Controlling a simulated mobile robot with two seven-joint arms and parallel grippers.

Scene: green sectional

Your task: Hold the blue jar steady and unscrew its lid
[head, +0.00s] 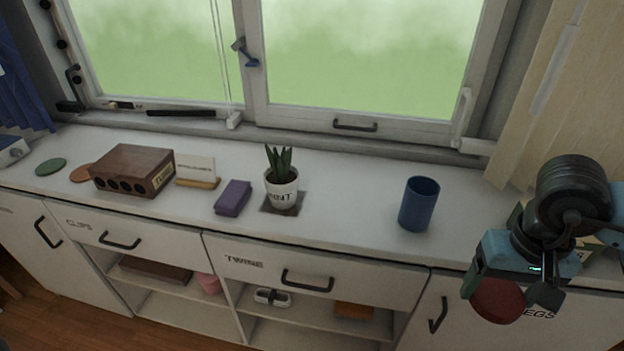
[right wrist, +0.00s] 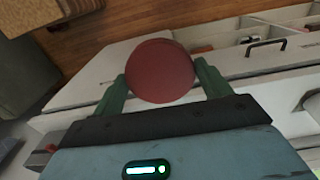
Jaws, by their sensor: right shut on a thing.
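The blue jar (head: 419,205) stands upright on the white counter, right of the middle in the head view. Its top looks open and dark inside, with no lid on it. My right gripper (head: 510,292) is at the right, apart from the jar and in front of the counter's front edge. It is shut on a round dark red lid (head: 497,303). In the right wrist view the red lid (right wrist: 160,70) sits between the two green fingers. My left gripper is not in view, and nothing holds the jar.
Left of the jar on the counter (head: 340,220) stand a potted plant (head: 283,190), a purple block (head: 233,198), a card holder (head: 196,172) and a brown box (head: 132,170). The counter around the jar is clear. A window (head: 360,60) rises behind.

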